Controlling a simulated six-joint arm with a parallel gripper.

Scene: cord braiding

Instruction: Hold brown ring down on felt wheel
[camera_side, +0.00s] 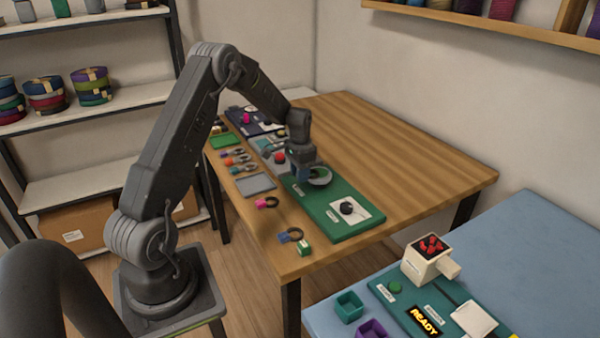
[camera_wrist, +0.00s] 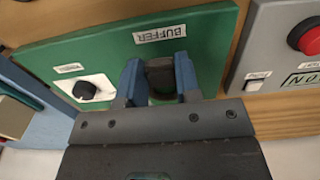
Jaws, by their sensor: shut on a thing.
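My gripper (camera_wrist: 160,84) has blue fingers and is shut on a dark brownish piece (camera_wrist: 159,70), which I take to be the brown ring's grip. The ring's loop cannot be made out. In the side view my gripper (camera_side: 301,172) points down at the left edge of the felt wheel (camera_side: 321,178), a round grey-rimmed disc with a green face. The wheel sits on the green board (camera_side: 332,208), by the BUFFER label (camera_wrist: 160,34) of the wrist view. My fingers hide most of the wheel there, and whether the ring touches the felt cannot be seen.
A black knob (camera_side: 347,208) on a white plate is at the board's near end. A grey panel with a red button (camera_side: 279,156) adjoins its far end. The table's right side (camera_side: 400,160) is clear.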

